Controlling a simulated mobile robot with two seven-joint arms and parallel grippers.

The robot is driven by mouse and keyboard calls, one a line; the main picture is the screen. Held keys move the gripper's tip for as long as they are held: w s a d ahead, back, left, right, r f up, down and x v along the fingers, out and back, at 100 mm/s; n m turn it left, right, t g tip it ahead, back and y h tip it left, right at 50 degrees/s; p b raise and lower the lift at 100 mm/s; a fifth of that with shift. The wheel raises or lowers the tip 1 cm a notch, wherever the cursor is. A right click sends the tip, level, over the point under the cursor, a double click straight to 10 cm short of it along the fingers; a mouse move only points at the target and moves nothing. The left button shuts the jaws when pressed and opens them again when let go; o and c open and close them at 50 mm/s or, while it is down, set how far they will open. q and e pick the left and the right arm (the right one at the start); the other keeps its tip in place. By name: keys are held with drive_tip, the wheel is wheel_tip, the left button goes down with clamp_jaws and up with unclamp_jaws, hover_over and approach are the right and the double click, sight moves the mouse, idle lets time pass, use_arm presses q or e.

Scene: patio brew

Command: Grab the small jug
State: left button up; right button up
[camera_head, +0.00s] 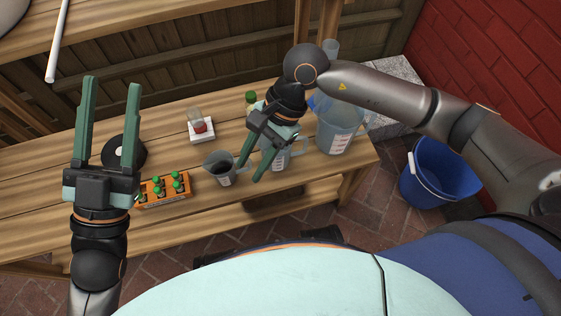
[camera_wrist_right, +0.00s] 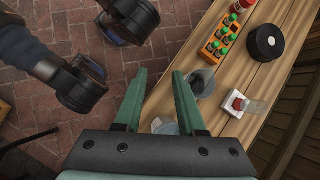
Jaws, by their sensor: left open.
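The small jug (camera_head: 220,173), grey with a dark inside, stands upright on the wooden table near its front edge. It also shows in the right wrist view (camera_wrist_right: 203,82), just beyond the right finger. My right gripper (camera_head: 248,171) is open with nothing seen between its fingers. Its fingertips are beside the jug's handle side; whether they touch it I cannot tell. A medium jug (camera_head: 277,160) stands right of the small one, partly hidden by my right gripper. A large clear jug (camera_head: 338,136) is further right. My left gripper (camera_head: 111,82) is open, raised and empty at the left.
An orange crate (camera_head: 150,202) of green-capped bottles stands left of the small jug. A black round object (camera_head: 136,152) and a white device with a glass part (camera_head: 201,132) sit behind. A green-capped bottle (camera_head: 251,97) stands farther back. A blue bucket (camera_head: 425,183) is on the floor at right.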

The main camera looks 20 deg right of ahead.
drive_tip(key=w+d+f+n+t+h+b, duration=0.1)
drive_tip(key=w+d+f+t+h, duration=0.15)
drive_tip(key=d, duration=0.25)
drive_tip(key=w+d+f+n+t+h+b, duration=0.1)
drive_tip(key=w+d+f+h+b, duration=0.15)
drive_tip(key=w+d, duration=0.2)
approach(289, 161)
drive_tip(key=shift+h, duration=0.4)
drive_tip(key=shift+w+a+f+b, duration=0.1)
drive_tip(key=shift+a+f+b, duration=0.1)
drive_tip(key=shift+f+b, duration=0.6)
drive_tip(key=shift+w+a+f+b, duration=0.1)
drive_tip(key=shift+a+f+b, duration=0.2)
drive_tip(key=shift+f, duration=0.9)
drive_tip(key=shift+a+f+b, duration=0.1)
drive_tip(key=shift+f+b, duration=0.5)
drive_tip(key=shift+f, duration=0.4)
use_arm(q)
drive_tip(key=s+f+m+h, duration=0.1)
drive_tip(key=h, duration=0.1)
drive_tip(key=s+d+f+m+h, duration=0.1)
drive_tip(key=s+f+h, duration=0.1)
drive_tip(key=shift+s+f, duration=0.1)
drive_tip(key=shift+f, duration=0.1)
use_arm(e)
drive_tip(key=shift+r, duration=0.1)
clamp_jaws()
